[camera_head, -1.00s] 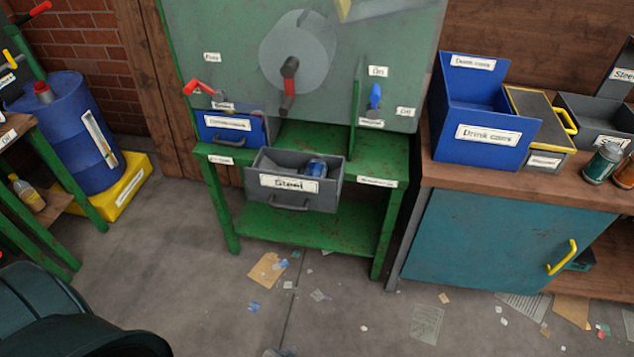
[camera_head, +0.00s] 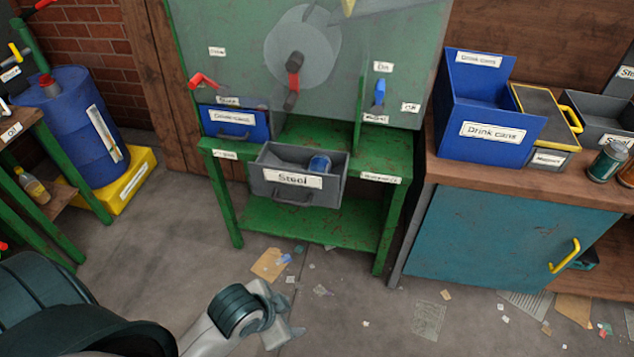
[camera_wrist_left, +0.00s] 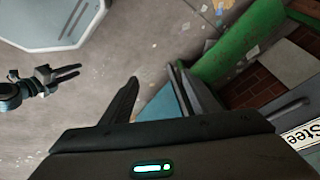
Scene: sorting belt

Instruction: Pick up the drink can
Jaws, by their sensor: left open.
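A blue drink can (camera_head: 319,164) lies in the open grey drawer labelled Steel (camera_head: 286,181), at the drawer's right end; its lower part is hidden by the drawer front. My left gripper (camera_head: 286,318) is low in the head view, in front of and below the drawer, apart from the can. In the left wrist view its two fingers (camera_wrist_left: 155,88) are spread with nothing between them, and the drawer's label is at the right edge. The can does not show there. My right gripper (camera_wrist_left: 72,73) shows small at the left of that view, its fingers apart and empty.
The drawer sits in a green machine stand (camera_head: 382,150) with levers above. A blue Drink cans bin (camera_head: 493,133) stands on the right bench (camera_head: 450,172), near other cans (camera_head: 607,161). A blue barrel (camera_head: 80,135) stands left. Scraps litter the otherwise open floor.

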